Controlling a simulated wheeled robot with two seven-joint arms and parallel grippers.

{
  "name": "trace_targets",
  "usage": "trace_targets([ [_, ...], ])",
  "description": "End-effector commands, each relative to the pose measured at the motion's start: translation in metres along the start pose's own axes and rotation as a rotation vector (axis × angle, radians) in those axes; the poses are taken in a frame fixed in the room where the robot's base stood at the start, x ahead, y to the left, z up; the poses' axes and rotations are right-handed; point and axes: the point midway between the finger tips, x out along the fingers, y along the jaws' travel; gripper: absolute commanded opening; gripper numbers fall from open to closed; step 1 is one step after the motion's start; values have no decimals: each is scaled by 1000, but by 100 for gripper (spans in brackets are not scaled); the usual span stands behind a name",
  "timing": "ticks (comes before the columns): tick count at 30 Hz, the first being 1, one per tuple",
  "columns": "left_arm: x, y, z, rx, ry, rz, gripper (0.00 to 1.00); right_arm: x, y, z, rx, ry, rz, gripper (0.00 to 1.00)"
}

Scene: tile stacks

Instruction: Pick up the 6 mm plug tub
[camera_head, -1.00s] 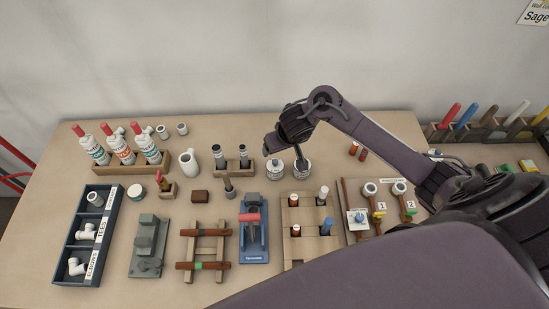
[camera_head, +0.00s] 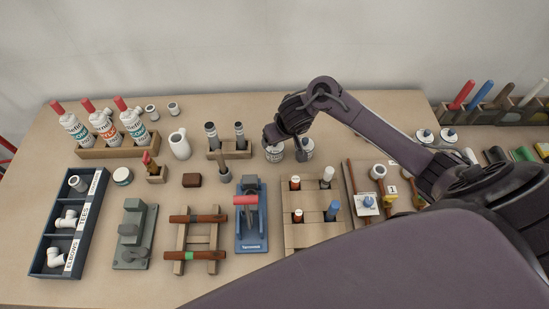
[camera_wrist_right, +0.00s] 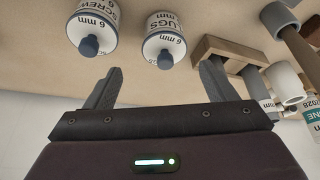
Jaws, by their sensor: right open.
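The 6 mm plug tub is a white round tub with a dark knob on top. In the right wrist view the plug tub (camera_wrist_right: 165,42) shows part of its label, "UGS 6 mm", just beyond the space between my fingers. A like tub marked "SCREW 6 mm" (camera_wrist_right: 92,30) stands to its left there. In the head view the plug tub (camera_head: 274,154) is the left one of the pair, partly covered by my wrist. My right gripper (camera_wrist_right: 158,88) is open and empty, with neither tub between its fingers. My left gripper is not in view.
A wooden block with dark-topped tools (camera_head: 231,150) stands close to the plug tub's left. More lidded tubs (camera_head: 425,137) stand at the right. The wall is behind.

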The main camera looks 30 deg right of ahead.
Motion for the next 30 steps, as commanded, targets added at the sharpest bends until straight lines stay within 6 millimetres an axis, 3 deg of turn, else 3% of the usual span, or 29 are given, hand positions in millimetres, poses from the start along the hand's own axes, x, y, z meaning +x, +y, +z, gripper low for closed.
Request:
trace_targets([
  [3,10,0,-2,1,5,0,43,13,0,3,0,-1,0,78],
  [19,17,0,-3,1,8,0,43,78,-6,2,1,0,1,78],
  [28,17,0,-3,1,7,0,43,84,-6,2,0,1,0,78],
  [30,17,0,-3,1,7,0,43,84,-6,2,0,1,0,71],
])
